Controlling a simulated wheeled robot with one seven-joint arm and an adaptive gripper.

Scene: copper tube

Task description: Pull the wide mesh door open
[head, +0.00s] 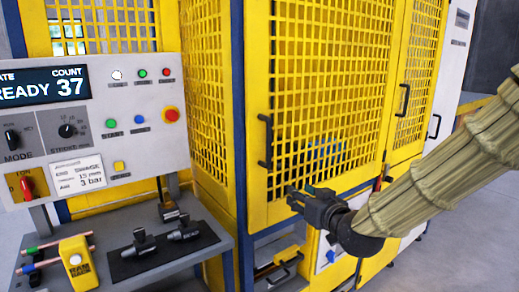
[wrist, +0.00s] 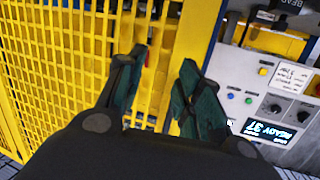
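The wide mesh door (head: 330,85) is a yellow framed grid in the middle of the head view, and it looks closed. Its black upright handle (head: 266,141) is on the door's left edge. My gripper (head: 294,197) is in front of the door's lower part, below and right of that handle and apart from it. In the wrist view my gripper (wrist: 158,85) has its two dark fingers spread with nothing held between them. Yellow mesh (wrist: 60,60) fills the left of that view. I cannot make out the handle clearly there.
A narrower mesh door with its own black handle (head: 403,100) is at the right. A control panel (head: 95,125) and a grey bench (head: 190,255) with tools, copper tubes and a yellow block (head: 78,262) stand at the left. Grey floor (head: 430,245) is clear at the lower right.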

